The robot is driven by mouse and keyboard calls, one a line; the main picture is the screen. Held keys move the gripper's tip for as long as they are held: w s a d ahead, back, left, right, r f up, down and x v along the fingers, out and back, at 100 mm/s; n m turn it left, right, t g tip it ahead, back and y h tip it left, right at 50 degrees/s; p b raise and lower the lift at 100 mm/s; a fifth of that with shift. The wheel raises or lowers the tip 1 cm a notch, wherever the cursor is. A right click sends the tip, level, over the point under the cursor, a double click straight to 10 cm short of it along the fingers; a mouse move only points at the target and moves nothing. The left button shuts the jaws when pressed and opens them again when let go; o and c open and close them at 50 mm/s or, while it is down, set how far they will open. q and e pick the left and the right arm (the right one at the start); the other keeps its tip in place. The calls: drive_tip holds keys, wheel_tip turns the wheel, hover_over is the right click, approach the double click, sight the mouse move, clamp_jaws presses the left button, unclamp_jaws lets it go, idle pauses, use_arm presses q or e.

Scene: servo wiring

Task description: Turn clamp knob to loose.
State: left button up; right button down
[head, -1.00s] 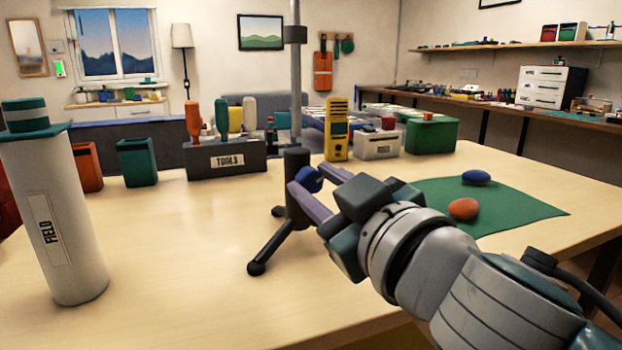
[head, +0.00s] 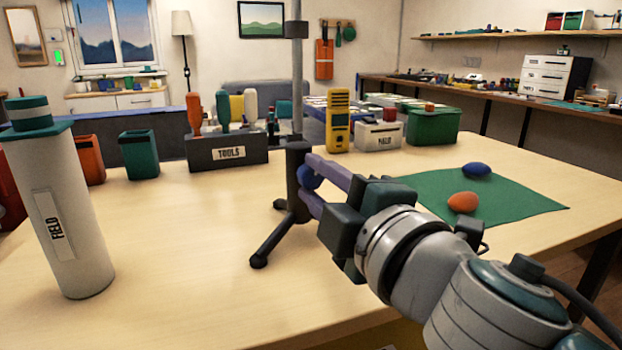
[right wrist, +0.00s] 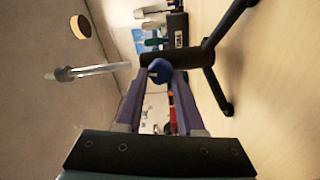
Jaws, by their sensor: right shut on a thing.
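The clamp knob is a small blue knob (head: 307,177) on the side of the black stand hub (head: 297,158). A grey metal pole (head: 297,95) with a dark collar rises from the hub, and black tripod legs (head: 272,242) rest on the table. My right gripper (head: 309,180) is shut on the knob, its two purple fingers on either side of it. In the right wrist view the knob (right wrist: 160,70) sits between the fingertips (right wrist: 161,76). The fingers partly hide the knob in the head view. My left gripper is out of view.
A white FIELD cylinder (head: 62,215) stands at the left. Behind the stand are a TOOLS holder (head: 228,152), a yellow device (head: 338,122) and a green bin (head: 434,127). A green mat (head: 520,200) with orange and blue lumps lies right.

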drive_tip(key=shift+n, duration=1.1)
drive_tip(key=c, duration=0.5)
unclamp_jaws()
